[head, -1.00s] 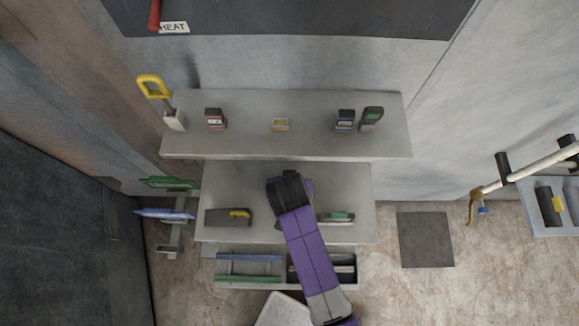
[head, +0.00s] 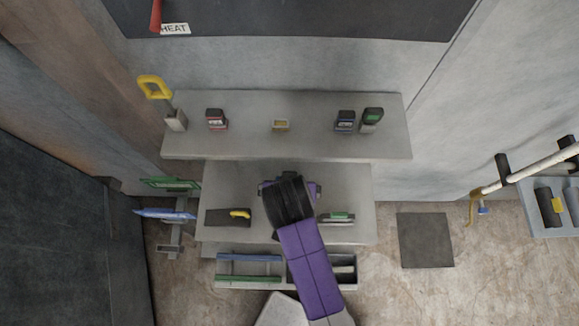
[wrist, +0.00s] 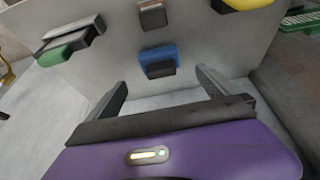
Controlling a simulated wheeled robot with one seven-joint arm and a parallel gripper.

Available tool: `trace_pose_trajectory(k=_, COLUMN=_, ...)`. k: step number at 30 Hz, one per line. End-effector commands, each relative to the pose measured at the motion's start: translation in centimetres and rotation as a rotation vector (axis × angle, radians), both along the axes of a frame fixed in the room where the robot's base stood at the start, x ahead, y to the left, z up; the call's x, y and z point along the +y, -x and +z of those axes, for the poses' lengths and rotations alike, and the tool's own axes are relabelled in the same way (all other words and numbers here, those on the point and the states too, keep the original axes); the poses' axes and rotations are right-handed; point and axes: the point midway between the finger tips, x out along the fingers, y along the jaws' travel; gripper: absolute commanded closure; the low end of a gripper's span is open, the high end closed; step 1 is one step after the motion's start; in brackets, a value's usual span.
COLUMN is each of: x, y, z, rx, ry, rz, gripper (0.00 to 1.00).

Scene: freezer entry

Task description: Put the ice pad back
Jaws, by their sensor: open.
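My gripper (wrist: 162,84) is open and empty in the wrist view, with its two dark fingers spread apart. A blue and black block (wrist: 158,61) sits on the grey shelf just beyond the fingertips, between their lines and not touched. It may be the ice pad; no label can be read. A brown-grey block (wrist: 152,14) lies farther up. In the head view my gripper (head: 290,188) is over the middle shelf (head: 225,178), mostly hidden under my wrist, which also covers that part of the shelf.
A yellow-handled dark tool (head: 228,217) and a green and grey tool (head: 336,218) flank my arm. The upper shelf (head: 245,145) holds several small items, with a red and black one (head: 216,119) at left. A tray with rails (head: 250,268) is below.

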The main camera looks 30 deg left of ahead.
Motion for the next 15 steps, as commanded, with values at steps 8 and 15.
trace_pose_trajectory(k=8, x=-0.6, y=1.1, z=3.1, rx=0.0, ry=0.0, rz=0.0, gripper=0.02)
trace_pose_trajectory(k=15, x=-0.6, y=1.3, z=3.4, rx=0.001, ry=0.001, rz=0.001, gripper=0.02)
